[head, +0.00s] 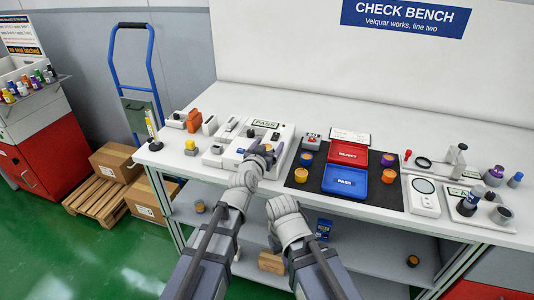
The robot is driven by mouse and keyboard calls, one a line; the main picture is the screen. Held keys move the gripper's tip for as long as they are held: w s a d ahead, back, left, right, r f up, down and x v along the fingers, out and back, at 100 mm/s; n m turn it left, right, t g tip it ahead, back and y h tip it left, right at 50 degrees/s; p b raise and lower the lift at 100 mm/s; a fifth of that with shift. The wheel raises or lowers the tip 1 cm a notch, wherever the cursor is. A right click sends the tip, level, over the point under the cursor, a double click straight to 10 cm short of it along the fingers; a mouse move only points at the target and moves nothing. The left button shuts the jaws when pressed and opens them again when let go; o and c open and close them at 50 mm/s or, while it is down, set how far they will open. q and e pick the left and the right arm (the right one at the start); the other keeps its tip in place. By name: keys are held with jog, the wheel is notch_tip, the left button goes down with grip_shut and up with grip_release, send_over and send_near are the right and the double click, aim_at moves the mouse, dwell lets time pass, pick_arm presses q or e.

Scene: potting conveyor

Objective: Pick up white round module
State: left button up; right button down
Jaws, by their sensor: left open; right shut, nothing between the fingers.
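My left gripper (266,157) is open, with its dark fingers over the front right part of the white test fixture (216,158) marked PASS. I cannot clearly make out a white round module; the gripper and wrist cover part of the fixture. Whether the fingers touch anything there cannot be told. My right gripper (283,206) is lower, in front of the bench edge, shut and empty, with its fingertips hard to see.
A black mat (312,184) holds a red tray (347,155), a blue PASS tray (345,180) and several orange and purple round parts. Gauges and a white device (424,198) stand right. The bench's back strip is clear.

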pick_arm(q)
jog(key=shift+w+d+f, duration=0.1)
jog(key=shift+w+d, duration=0.1)
jog(key=shift+w, duration=0.35)
jog(key=shift+c, duration=0.4)
grip_shut()
